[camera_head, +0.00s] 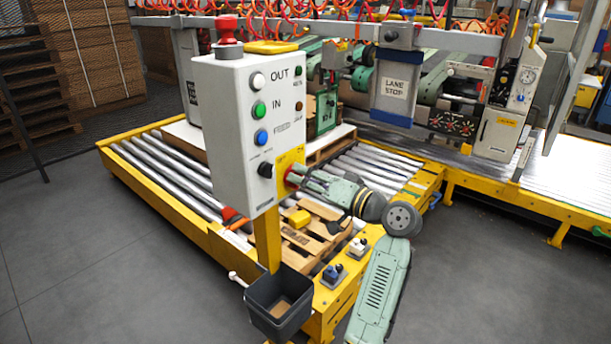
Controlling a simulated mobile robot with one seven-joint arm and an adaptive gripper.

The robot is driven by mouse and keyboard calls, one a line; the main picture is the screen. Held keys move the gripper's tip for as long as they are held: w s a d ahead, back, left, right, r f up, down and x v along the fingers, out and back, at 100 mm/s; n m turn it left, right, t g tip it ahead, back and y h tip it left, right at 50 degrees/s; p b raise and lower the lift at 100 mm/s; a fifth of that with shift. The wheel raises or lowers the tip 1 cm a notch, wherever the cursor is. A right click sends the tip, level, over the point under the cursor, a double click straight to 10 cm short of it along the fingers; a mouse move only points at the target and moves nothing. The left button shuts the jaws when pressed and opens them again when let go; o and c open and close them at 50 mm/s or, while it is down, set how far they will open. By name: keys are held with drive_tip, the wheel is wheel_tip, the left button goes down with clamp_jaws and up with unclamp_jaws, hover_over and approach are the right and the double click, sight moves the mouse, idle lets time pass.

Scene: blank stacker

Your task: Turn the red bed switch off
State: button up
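A white control box (232,150) stands on a yellow post, with OUT and IN labels and several buttons. A yellow plate (284,160) is on its right side, low down. A small red part (291,179), which looks like the red bed switch, shows at this plate. My gripper (297,176) is right at the red part, reaching in from the right. Its fingertips are small and partly hidden, so I cannot tell whether they touch or grip the switch. The switch's position cannot be read.
A red mushroom button (227,32) tops the box. A black knob (266,170) is on its front. Below are a dark bin (262,300), a wooden pallet (318,238) and the yellow-framed roller bed (170,200). Grey floor (90,260) is clear at left.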

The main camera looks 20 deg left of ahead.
drive_tip(key=shift+c, duration=0.5)
clamp_jaws()
